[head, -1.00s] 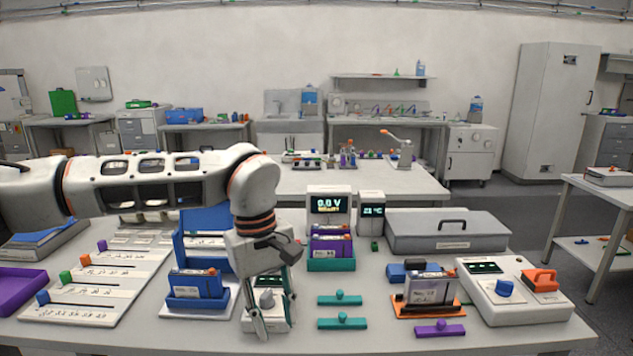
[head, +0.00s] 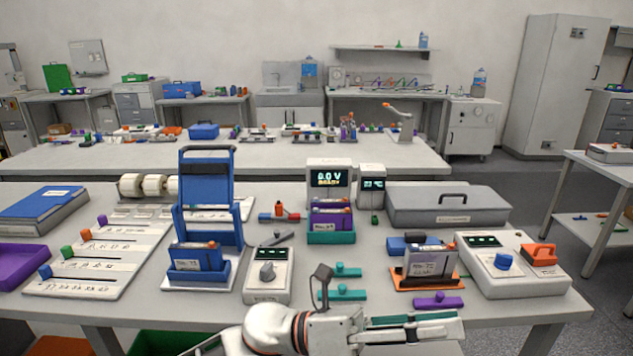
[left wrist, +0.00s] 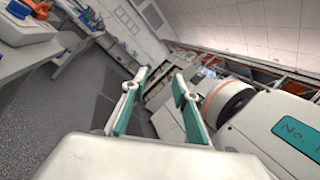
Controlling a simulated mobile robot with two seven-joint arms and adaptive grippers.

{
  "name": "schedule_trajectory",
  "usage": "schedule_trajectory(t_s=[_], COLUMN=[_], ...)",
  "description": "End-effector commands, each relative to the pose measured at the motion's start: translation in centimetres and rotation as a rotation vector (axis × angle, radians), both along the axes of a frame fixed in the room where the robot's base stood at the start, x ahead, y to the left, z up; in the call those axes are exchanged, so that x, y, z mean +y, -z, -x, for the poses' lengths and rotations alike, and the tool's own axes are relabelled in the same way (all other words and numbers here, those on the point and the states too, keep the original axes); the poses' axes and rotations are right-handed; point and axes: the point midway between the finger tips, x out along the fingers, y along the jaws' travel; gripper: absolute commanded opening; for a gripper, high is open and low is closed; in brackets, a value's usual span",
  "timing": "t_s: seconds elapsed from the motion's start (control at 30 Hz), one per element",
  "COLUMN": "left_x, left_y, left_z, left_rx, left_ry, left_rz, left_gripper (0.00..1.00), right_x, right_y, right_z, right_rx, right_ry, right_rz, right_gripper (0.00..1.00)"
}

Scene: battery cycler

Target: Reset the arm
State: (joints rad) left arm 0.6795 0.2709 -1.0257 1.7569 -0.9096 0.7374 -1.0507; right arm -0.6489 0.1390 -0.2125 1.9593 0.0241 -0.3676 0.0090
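My left gripper (head: 440,328) is low at the front edge of the table in the head view, with its fingers pointing right. In the left wrist view my left gripper (left wrist: 160,84) has its two teal-padded fingers spread apart with nothing between them. It touches no object on the table. The grey-knob device (head: 268,274) stands upright on the table, clear of the arm. My right gripper is not in view.
The meter (head: 330,178) reads 0.0 V. In the left wrist view, open floor (left wrist: 60,110) lies left of the fingers.

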Motion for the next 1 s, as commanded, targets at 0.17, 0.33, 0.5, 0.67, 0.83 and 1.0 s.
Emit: schedule_trajectory(t_s=[0.17,0.33,0.5,0.67,0.83,1.0], left_x=[3.1,8.1,14.5,20.3,26.3,31.7], left_y=[1.3,6.1,14.3,22.5,31.2,38.7], left_z=[-4.8,-9.3,-11.6,-10.9,-7.3,-1.6], left_rx=[0.459,0.901,1.337,1.674,1.993,2.263], left_ry=[-0.158,-0.301,-0.448,-0.572,-0.706,-0.843], left_rz=[0.145,0.282,0.427,0.556,0.699,0.849], left_gripper=[0.29,0.29,0.29,0.29,0.29,0.29], right_x=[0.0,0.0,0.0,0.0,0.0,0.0], right_y=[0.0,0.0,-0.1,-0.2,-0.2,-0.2], right_z=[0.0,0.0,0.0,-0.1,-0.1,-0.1], right_rx=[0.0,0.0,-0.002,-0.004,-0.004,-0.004], right_ry=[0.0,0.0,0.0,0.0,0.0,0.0], right_rz=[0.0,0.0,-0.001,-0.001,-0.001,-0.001], right_gripper=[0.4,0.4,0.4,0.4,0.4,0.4])
